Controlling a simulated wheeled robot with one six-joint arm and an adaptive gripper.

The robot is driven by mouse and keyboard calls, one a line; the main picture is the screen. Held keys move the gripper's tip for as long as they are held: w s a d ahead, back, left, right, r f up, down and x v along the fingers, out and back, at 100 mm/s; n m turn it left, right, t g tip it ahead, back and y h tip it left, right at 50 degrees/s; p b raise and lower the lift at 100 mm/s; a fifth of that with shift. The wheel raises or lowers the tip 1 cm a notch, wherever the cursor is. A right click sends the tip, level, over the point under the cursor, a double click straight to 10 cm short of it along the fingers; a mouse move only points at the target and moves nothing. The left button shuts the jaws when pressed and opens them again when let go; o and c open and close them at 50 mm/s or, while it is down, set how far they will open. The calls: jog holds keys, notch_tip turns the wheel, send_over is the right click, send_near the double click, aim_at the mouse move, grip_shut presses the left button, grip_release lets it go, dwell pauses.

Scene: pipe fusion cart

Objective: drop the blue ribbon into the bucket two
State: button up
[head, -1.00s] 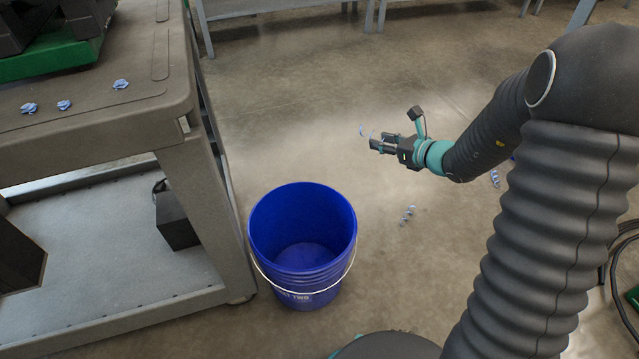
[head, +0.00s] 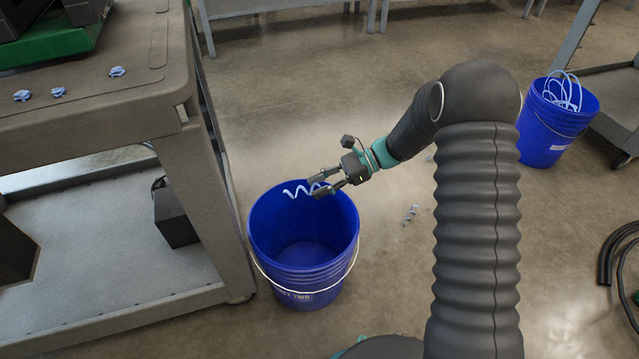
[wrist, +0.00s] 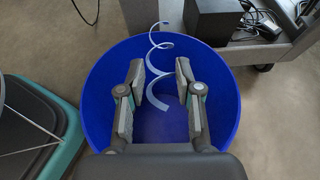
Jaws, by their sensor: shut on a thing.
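A pale blue spiral ribbon (head: 297,191) is held in my gripper (head: 322,186) above the far right part of the open bucket two (head: 302,281). The bucket is blue, stands upright on the floor, and has a partly visible label ending in "TWO". The wrist view looks down into the bucket (wrist: 92,95). There the coiled ribbon (wrist: 160,45) hangs beyond and between the fingers of my gripper (wrist: 161,80), over the bucket. The exact contact on the ribbon is hard to see. The visible bucket floor looks empty.
A grey cart (head: 110,120) stands close to the bucket's left, with several small blue pieces (head: 58,92) on top. A second blue bucket (head: 540,145) with pale coils stands at right. A small pale coil (head: 410,214) lies on the floor. Black hose (head: 612,255) lies far right.

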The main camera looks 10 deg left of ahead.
notch_tip(320, 180, down, 5)
jog(key=b, duration=0.3)
jog(key=shift+r, duration=0.2)
jog(key=o, duration=0.8)
jog(key=shift+c, duration=0.2)
jog(key=v, duration=1.2)
jog(key=shift+w, duration=0.1)
